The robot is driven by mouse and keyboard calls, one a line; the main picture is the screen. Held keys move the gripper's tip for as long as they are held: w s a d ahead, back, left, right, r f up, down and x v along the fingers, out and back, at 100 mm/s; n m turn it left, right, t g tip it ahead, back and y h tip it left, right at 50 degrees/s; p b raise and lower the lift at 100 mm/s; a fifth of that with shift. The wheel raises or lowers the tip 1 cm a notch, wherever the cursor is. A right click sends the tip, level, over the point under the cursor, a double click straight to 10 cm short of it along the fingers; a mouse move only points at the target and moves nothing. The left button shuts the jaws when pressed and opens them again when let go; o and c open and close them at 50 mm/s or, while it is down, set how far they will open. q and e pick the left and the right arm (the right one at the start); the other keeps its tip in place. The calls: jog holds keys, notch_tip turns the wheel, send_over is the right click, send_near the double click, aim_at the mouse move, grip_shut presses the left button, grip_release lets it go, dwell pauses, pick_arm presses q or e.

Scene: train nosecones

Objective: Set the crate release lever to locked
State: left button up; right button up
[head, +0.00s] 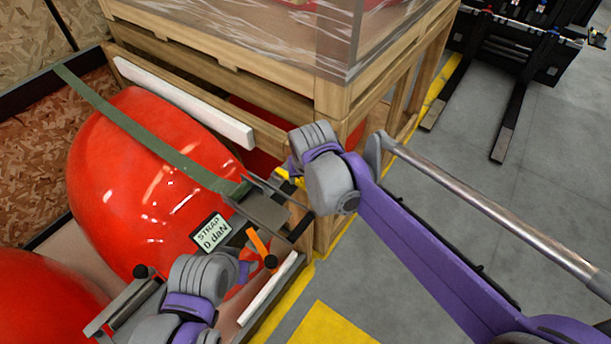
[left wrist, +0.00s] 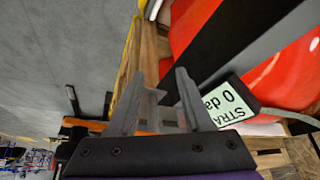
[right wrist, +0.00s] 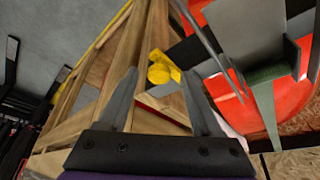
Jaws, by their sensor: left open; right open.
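An orange lever (head: 258,242) stands beside the strap ratchet (head: 265,210) at the crate's near end, close to a black knob (head: 271,262). An orange bar (left wrist: 140,126) shows behind the fingers in the left wrist view. My left gripper (left wrist: 160,80) is open and empty near it; contact cannot be told. A yellow knobbed part (right wrist: 160,70) lies ahead of my right gripper (right wrist: 160,82), which is open with nothing visibly held. I cannot tell which part is the release lever.
A red nosecone (head: 130,170) lies under a green strap (head: 140,130). A display (head: 212,232) reads STRAP 0 daN. A wooden crate with wrapped load (head: 330,95) stands behind. Fork tines (head: 510,120) are at upper right. Grey floor (head: 540,200) is open at right.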

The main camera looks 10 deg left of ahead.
pick_arm(q)
jog(key=shift+w+r+p, duration=0.15)
jog(key=shift+r+p, duration=0.15)
jog(key=shift+r, duration=0.1)
pick_arm(e)
jog(key=v, duration=1.1)
jog(key=shift+f, duration=0.1)
